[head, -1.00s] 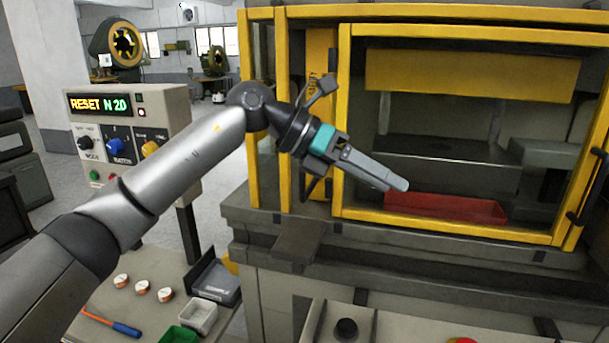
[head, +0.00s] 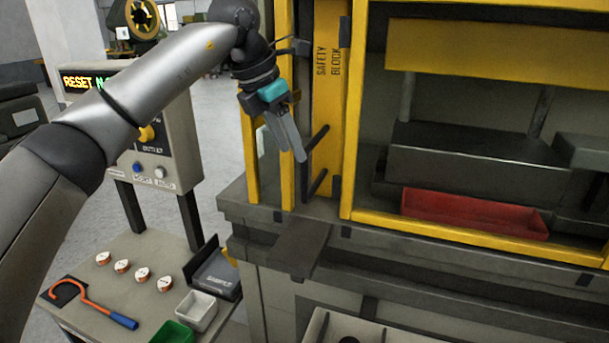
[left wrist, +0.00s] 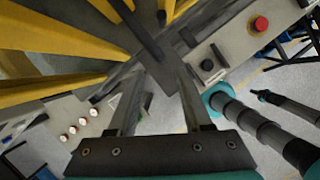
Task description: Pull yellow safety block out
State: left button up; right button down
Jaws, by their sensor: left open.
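The yellow safety block (head: 328,90) stands upright in the left side of the press frame, its lettering reading SAFETY BLOCK. Two dark handle-like bars, an upper bar (head: 318,138) and a lower bar (head: 316,185), stick out from its lower part. My left gripper (head: 287,152) is open and empty, fingers pointing down, just left of the upper bar and apart from the block as far as I can tell. In the left wrist view the open fingers (left wrist: 160,78) have nothing clearly between them. Which yellow part there is the block, I cannot tell. My right gripper is not visible.
Yellow posts (head: 287,100) stand close behind the left gripper. A dark ledge (head: 298,248) juts out below. A red tray (head: 475,213) lies inside the press. A side table (head: 100,285) holds several coils and a hooked tool. A control box (head: 165,130) stands at left.

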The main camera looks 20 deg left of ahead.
aim_at(304, 196)
pick_arm(q)
jog(key=x, duration=0.7)
jog(key=shift+w+d+f+p, duration=0.15)
jog(key=shift+w+f+p, duration=0.05)
jog(key=shift+p, duration=0.1)
jog(key=shift+w+d+f, duration=0.1)
jog(key=shift+w+f, duration=0.05)
jog(key=shift+f, duration=0.25)
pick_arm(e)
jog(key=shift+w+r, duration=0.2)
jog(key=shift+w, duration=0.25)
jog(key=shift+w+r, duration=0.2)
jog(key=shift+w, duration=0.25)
pick_arm(q)
grip_shut()
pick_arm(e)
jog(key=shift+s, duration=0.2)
